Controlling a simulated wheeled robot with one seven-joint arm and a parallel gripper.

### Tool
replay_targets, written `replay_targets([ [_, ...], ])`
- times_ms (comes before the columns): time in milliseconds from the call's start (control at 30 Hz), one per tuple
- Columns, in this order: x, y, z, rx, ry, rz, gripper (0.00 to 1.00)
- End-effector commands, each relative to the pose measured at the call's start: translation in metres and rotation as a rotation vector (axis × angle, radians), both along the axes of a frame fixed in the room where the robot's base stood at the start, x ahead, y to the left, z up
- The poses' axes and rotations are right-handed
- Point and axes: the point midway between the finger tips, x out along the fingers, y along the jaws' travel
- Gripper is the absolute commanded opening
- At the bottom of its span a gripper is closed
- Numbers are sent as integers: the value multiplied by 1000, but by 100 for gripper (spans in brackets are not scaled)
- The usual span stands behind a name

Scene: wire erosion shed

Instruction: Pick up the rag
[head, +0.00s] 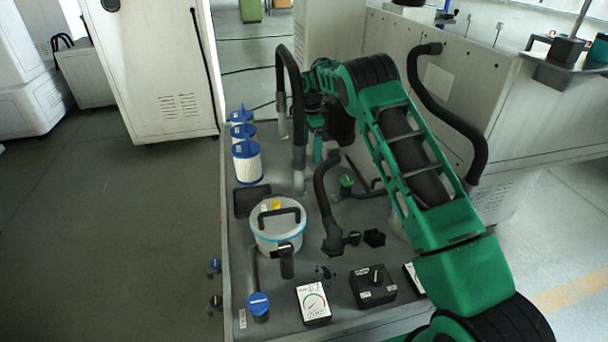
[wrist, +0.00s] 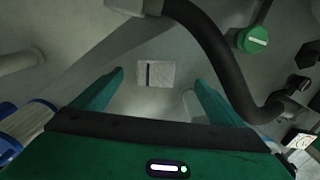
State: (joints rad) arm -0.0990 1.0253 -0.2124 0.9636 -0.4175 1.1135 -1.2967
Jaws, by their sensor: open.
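The rag (wrist: 156,74) shows in the wrist view as a small, flat white cloth with a dark blue stripe near its left side. It lies on a grey surface. My gripper (wrist: 159,80) is open, with its two green fingers on either side of the rag in the picture. The fingers appear apart from the rag, and nothing is between them. I cannot make out the rag there.
A black hose (wrist: 215,62) arches close to the right finger, and a green-capped fitting (wrist: 252,40) stands beyond it. Blue-capped filter cartridges (head: 246,162), a lidded pot (head: 278,228) and a black control box (head: 373,286) stand on the bench. Upright hoses flank my arm.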

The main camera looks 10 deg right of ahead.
Motion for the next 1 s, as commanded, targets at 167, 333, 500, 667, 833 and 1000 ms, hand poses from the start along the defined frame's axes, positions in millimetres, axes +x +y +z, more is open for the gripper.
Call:
replay_targets([
  [167, 7, 13, -21, 2, 2, 75, 92],
  [333, 8, 14, -37, 3, 2, 81, 92],
  [500, 7, 14, -49, 3, 3, 80, 92],
  [667, 7, 16, -68, 3, 4, 80, 92],
  [833, 7, 16, -90, 2, 3, 78, 92],
  [1000, 7, 16, -95, 2, 2, 78, 92],
])
